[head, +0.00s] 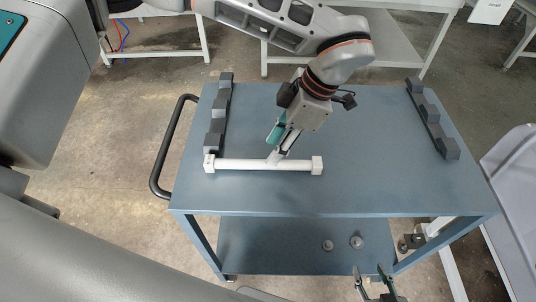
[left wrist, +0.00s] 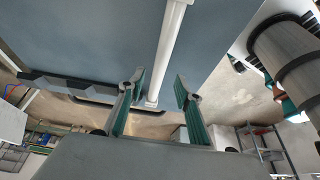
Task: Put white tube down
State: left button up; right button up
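The white tube (head: 240,165) lies level over the front left of the blue-grey cart top (head: 350,190), with a wider block at each end. Its left end is by the near end of the left dark rack (head: 216,125); I cannot tell whether it touches the cart top. My left gripper (head: 280,152) points down at the tube's middle. In the left wrist view its teal-padded fingers (left wrist: 158,82) are apart, with the tube (left wrist: 168,45) between them in the picture and gaps on both sides. My right gripper (head: 373,272) is open and empty, low at the bottom edge.
A second dark rack (head: 432,117) stands at the cart's right. A black handle (head: 162,160) is on the left side. The lower shelf (head: 280,250) bears two small grey round parts (head: 342,243). A grey bin-like frame (head: 515,170) is at right. The middle of the cart top is bare.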

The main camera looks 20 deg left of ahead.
pick_arm(q)
jog(key=v, duration=0.6)
jog(key=shift+r, duration=0.2)
jog(key=shift+d, duration=0.1)
